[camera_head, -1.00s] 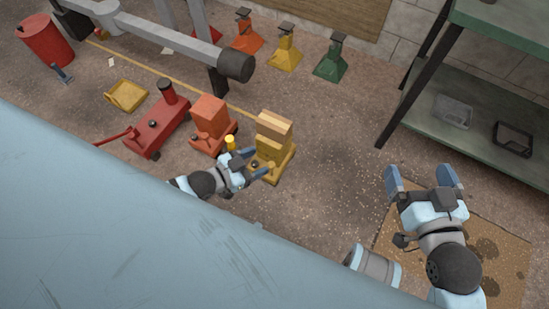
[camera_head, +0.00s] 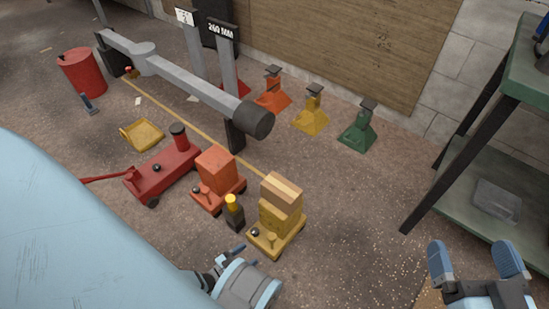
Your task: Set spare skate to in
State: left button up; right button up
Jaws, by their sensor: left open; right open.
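Two low wheeled skates stand side by side on the floor: an orange one (camera_head: 216,180) with an orange block on top, and a yellow one (camera_head: 277,218) with wooden blocks on top. Each has a small knob at its front. I cannot tell which is the spare. A small dark post with a yellow cap (camera_head: 232,212) stands between them. My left gripper (camera_head: 230,260) is open and empty, in front of the yellow skate and apart from it, partly hidden behind its own wrist. My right gripper (camera_head: 477,262) is open and empty at the lower right, away from the skates.
A red jack (camera_head: 163,173) stands left of the skates, with a yellow tray (camera_head: 142,134) behind it. A grey beam (camera_head: 185,74) crosses behind. Orange, yellow and green (camera_head: 357,132) stands line the wall. A green shelf (camera_head: 500,190) is at right.

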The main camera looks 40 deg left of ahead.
aim_at(273, 237)
pick_arm(q)
jog(key=b+x, duration=0.2)
jog(key=x, duration=0.8)
jog(key=shift+f, duration=0.1)
jog(key=shift+w+d+b, duration=0.25)
jog(key=shift+w+b, duration=0.05)
jog(key=shift+w, duration=0.3)
pick_arm(e)
jog(key=shift+w+d+r+n+t, duration=0.1)
jog(key=shift+w+d+n+t, duration=0.35)
jog(key=shift+n, duration=0.55)
pick_arm(q)
grip_shut()
pick_arm(e)
jog(key=shift+w+r+y, duration=0.1)
jog(key=shift+r+y, duration=0.05)
jog(key=shift+y, duration=0.15)
